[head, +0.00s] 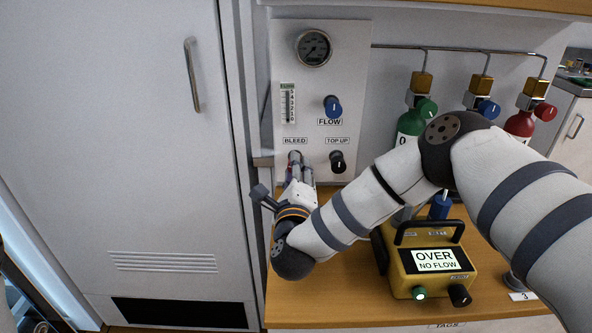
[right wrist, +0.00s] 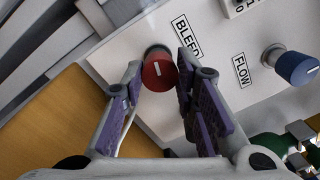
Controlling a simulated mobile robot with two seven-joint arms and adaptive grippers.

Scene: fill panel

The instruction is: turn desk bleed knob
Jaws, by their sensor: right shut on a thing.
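The bleed knob (right wrist: 158,71) is red with a white mark and sits on the white panel (head: 372,70) beside the BLEED label (head: 295,141). In the head view, my right gripper (head: 299,168) is at the panel under that label and hides most of the knob. In the right wrist view, the two purple-padded fingers of my right gripper (right wrist: 162,85) are on either side of the knob and shut on it. My left gripper is not in view.
A blue FLOW knob (head: 332,106), a black TOP-UP knob (head: 338,161) and a gauge (head: 313,48) are on the panel. A yellow meter (head: 432,262) reading "OVER NO FLOW" stands on the wooden desk (head: 340,296). Gas cylinders (head: 408,125) stand behind my right arm.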

